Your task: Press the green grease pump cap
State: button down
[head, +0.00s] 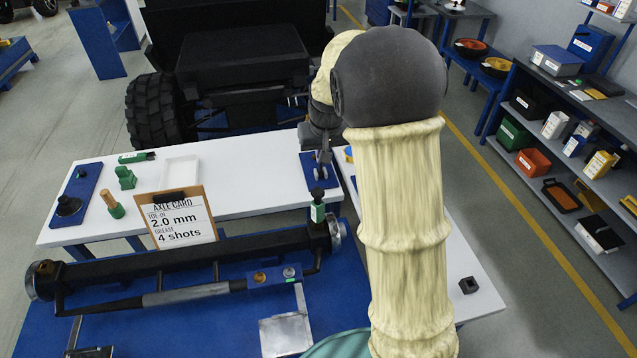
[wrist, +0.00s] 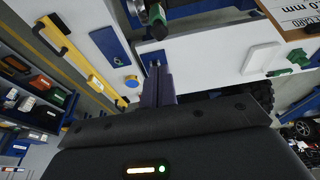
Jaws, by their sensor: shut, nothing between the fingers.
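A small green pump (head: 318,212) with a dark cap (head: 318,194) stands upright at the right end of the dark axle in the head view. In the wrist view a dark-topped green piece (wrist: 158,22), likely the same pump, shows at the top edge, partly cut off. My gripper (head: 322,170) is shut and empty, fingers pointing down over a blue mat, behind the pump in the head view. It also shows in the wrist view (wrist: 155,70). The fingertips look apart from the cap; their height above it is hard to judge.
A clipboard card (head: 180,222) reads "Grease 4 shots" and stands behind the axle (head: 190,262). My arm hides part of the right side.

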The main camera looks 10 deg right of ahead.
jog(key=shift+w+r, duration=0.1)
jog(key=shift+w, duration=0.15)
jog(key=p, duration=0.4)
send_near(318, 189)
jog(key=x, duration=0.5)
jog(key=shift+w+f, duration=0.15)
jog(key=shift+f, duration=0.05)
jog(key=shift+f+p, duration=0.3)
jog(key=shift+f, duration=0.25)
